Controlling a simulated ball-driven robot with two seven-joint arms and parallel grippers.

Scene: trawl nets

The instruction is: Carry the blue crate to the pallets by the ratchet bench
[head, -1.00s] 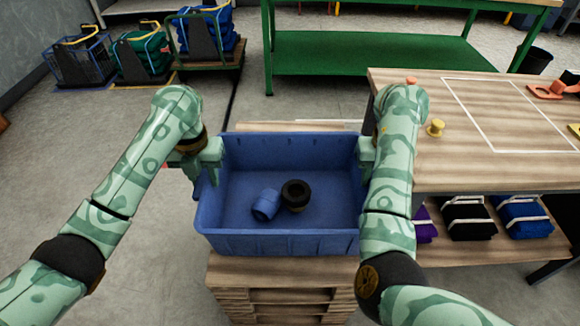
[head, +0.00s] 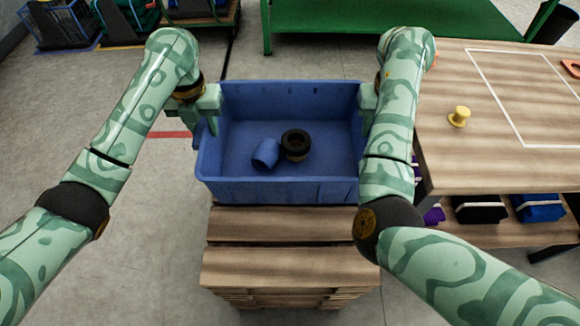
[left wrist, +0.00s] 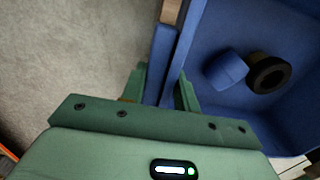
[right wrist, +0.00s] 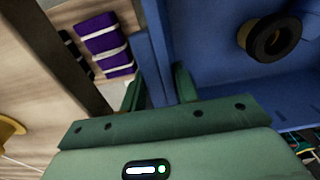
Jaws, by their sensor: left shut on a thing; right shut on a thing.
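The blue crate (head: 280,190) is upright in the middle of the head view. A blue pipe-like piece (head: 266,154) and a black ring-shaped piece (head: 296,145) lie inside it. My left gripper (head: 207,118) is shut on the crate's left wall, which also shows between its fingers in the left wrist view (left wrist: 160,68). My right gripper (head: 370,105) is shut on the right wall, partly hidden by my arm; the wrist view shows that wall (right wrist: 152,65). A stack of wooden pallets (head: 290,265) stands below and in front of the crate. I cannot tell whether they touch.
A wooden bench (head: 440,165) stands close on the right, with a yellow knob-like piece (head: 459,117) on top and folded bundles (head: 540,207) below. A green table (head: 400,25) stands behind. Loaded carriers are at the back left. Grey floor on the left is clear.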

